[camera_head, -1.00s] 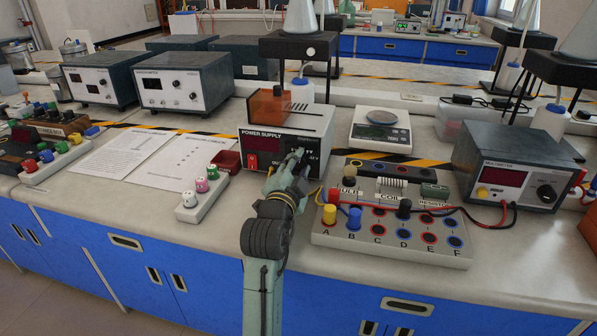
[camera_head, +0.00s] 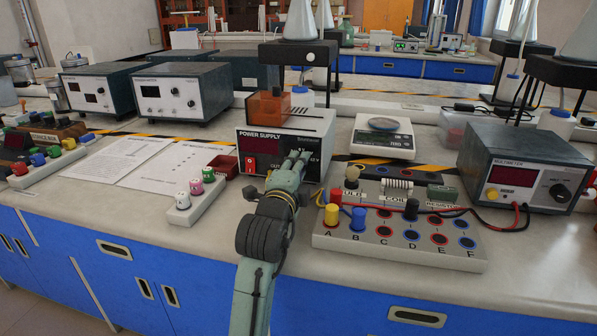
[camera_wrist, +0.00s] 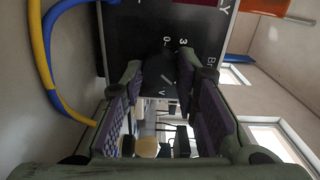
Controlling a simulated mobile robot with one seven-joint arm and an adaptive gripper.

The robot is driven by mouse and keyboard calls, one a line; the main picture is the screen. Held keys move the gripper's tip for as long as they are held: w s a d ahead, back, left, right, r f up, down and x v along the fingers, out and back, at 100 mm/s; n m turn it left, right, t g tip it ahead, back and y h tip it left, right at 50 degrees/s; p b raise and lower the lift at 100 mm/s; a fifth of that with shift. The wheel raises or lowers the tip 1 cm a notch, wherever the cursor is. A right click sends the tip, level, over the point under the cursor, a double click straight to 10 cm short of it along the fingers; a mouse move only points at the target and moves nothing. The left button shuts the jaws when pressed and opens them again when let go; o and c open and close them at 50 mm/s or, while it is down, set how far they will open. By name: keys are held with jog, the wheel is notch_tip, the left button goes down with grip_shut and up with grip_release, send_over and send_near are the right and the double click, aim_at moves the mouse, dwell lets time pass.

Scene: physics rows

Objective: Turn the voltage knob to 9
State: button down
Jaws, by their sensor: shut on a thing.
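The power supply (camera_head: 268,152) stands on the bench, its dark front panel with a red switch facing me. My gripper (camera_head: 300,158) is at the right part of this panel and covers the voltage knob in the head view. In the wrist view my gripper (camera_wrist: 163,66) has its two purple-padded fingers on either side of the dark voltage knob (camera_wrist: 158,62), shut on it. The knob is in shadow and its pointer cannot be made out. Beside it on the panel I see a "3", a "0" and a "V"; the 9 mark is not readable.
A circuit board (camera_head: 395,248) with coloured terminals and wires lies just right of my arm. A small terminal block (camera_head: 195,205) is at left. A multimeter (camera_head: 520,170) and a scale (camera_head: 382,138) stand further right. Yellow and blue wires (camera_wrist: 45,60) run near the gripper.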

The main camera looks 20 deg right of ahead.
dwell(0.3)
jog(key=c, duration=1.2)
grip_release()
jog(key=shift+c, duration=0.2)
jog(key=v, duration=0.7)
jog(key=shift+s+a, duration=0.15)
jog(key=shift+s, duration=0.05)
